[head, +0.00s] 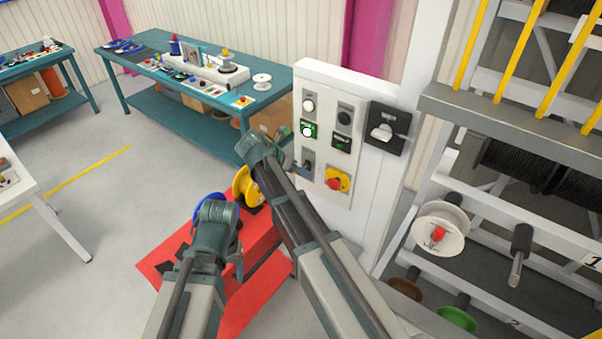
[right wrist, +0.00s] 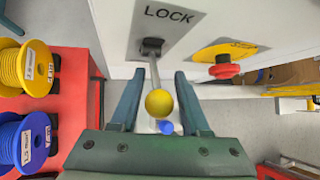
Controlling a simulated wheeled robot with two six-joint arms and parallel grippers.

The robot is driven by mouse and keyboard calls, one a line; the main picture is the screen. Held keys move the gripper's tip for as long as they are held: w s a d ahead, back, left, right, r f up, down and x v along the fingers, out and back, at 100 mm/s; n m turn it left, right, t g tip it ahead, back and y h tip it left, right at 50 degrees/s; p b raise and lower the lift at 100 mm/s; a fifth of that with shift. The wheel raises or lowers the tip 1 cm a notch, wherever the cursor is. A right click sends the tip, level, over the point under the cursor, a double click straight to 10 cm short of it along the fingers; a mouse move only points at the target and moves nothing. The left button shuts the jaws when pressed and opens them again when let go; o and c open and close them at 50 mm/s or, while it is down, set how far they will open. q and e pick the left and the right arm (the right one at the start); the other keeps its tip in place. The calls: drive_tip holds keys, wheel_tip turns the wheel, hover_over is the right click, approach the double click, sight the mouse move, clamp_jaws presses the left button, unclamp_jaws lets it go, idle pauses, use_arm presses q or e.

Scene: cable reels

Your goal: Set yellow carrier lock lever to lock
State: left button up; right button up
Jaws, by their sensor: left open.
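The yellow ball knob (right wrist: 159,103) of the lock lever shows in the right wrist view. Its thin metal rod (right wrist: 155,72) runs from a dark pivot on a grey plate marked LOCK (right wrist: 170,13). My right gripper (right wrist: 160,98) is open, with one finger on each side of the knob and a visible gap to each. A blue knob (right wrist: 166,128) shows just below the yellow one, partly hidden. In the head view my right gripper (head: 285,152) is at the white panel's left edge, partly hidden by its arm. My left gripper (head: 237,262) is low, over the red stand.
The white panel (head: 322,84) also carries a red emergency button (head: 334,183) and a black rotary switch (head: 387,132). A yellow reel (head: 243,187) and a blue reel (head: 208,203) sit on the red stand (head: 252,292). A cable rack (head: 510,125) stands right.

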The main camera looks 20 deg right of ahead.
drive_tip(key=shift+r, duration=0.1)
drive_tip(key=p+v, duration=1)
drive_tip(key=v, duration=0.3)
drive_tip(key=shift+a+r, duration=0.25)
drive_tip(key=shift+s, duration=0.1)
drive_tip(key=s+d+f+m+y, duration=0.25)
drive_tip(key=s+m, duration=0.35)
drive_tip(key=m, duration=0.3)
drive_tip(key=s+d+f+m+g+y, duration=0.1)
drive_tip(key=s+m+y, duration=0.2)
drive_tip(key=s+m, duration=0.35)
drive_tip(key=s+d+f+m+y, duration=0.2)
drive_tip(key=s+m+y, duration=0.15)
drive_tip(key=m, duration=0.65)
drive_tip(key=s+a+f+n+b, duration=0.1)
drive_tip(key=s+a+f+b, duration=0.1)
drive_tip(key=f+b, duration=0.5)
drive_tip(key=s+a+f+n+g+h+b, duration=0.1)
drive_tip(key=s+a+f+b, duration=0.1)
drive_tip(key=a+f+b, duration=0.3)
drive_tip(key=s+a+f+n+h+b, duration=0.1)
drive_tip(key=s+a+f+b, duration=0.1)
drive_tip(key=f+b, duration=0.9)
drive_tip(key=shift+s+a+f+n, duration=0.15)
drive_tip(key=shift+a+f+n, duration=0.2)
drive_tip(key=shift+a, duration=0.55)
